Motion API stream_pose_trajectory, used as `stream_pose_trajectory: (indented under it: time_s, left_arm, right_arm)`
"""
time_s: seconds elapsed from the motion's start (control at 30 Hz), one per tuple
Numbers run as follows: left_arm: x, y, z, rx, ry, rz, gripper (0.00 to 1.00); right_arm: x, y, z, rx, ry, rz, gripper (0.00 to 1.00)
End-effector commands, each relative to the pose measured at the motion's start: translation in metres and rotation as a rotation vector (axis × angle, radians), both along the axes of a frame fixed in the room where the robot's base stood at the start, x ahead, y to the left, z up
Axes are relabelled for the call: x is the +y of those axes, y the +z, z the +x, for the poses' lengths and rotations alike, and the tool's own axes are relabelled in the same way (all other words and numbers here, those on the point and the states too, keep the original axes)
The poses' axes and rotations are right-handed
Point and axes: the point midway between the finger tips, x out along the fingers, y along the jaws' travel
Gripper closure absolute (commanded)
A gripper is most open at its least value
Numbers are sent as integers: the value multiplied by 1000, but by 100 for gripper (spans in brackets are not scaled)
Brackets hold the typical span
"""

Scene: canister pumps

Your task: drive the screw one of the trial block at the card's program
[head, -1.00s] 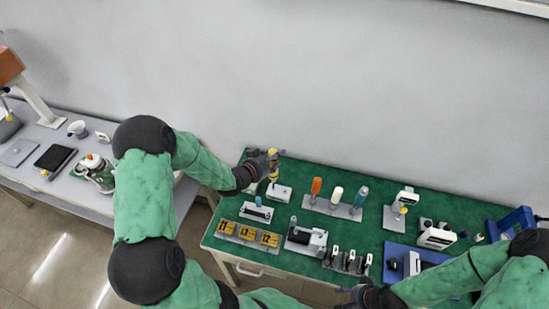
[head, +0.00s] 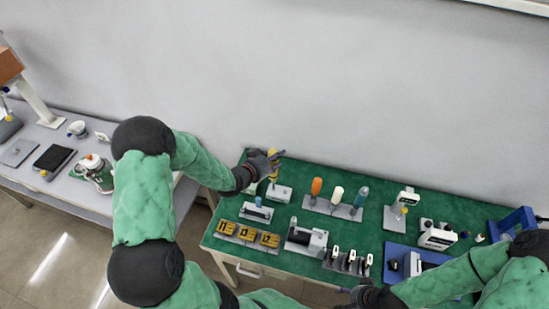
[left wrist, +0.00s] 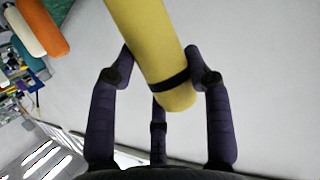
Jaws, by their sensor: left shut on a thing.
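My left gripper (head: 275,157) is at the back left of the green table, shut on a yellow screwdriver (head: 273,172). The yellow handle (left wrist: 155,45) with a black band fills the middle of the left wrist view, between the dark fingers. The screwdriver stands about upright over a small white block (head: 280,193), which looks like the trial block. I cannot tell whether its tip touches a screw; the screws are too small to see. My right gripper (head: 354,299) is at the bottom edge in front of the table, and its fingers are unclear.
A rack with orange, white and blue handles (head: 337,208) stands right of the block. Yellow number cards (head: 247,234), a grey device (head: 306,239) and a row of small tools (head: 347,261) stand in front. A blue tray (head: 395,251) is at the right. The wall is close behind.

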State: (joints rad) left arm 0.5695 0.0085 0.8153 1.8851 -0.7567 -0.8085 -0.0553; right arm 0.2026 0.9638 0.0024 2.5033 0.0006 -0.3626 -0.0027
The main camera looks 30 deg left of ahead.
Motion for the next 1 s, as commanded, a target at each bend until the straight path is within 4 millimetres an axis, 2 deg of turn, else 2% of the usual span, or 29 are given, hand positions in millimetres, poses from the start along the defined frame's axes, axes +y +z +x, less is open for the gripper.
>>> stream_pose_trajectory:
  time_s: [0.77, 1.0]
  left_arm:
    - [0, 1, 1, -4, 0, 3, 100]
    - [1, 12, 1, -5, 0, 2, 100]
  right_arm:
    - [0, -4, 0, 0, 0, 0, 45]
    - [0, 3, 0, 0, 0, 0, 45]
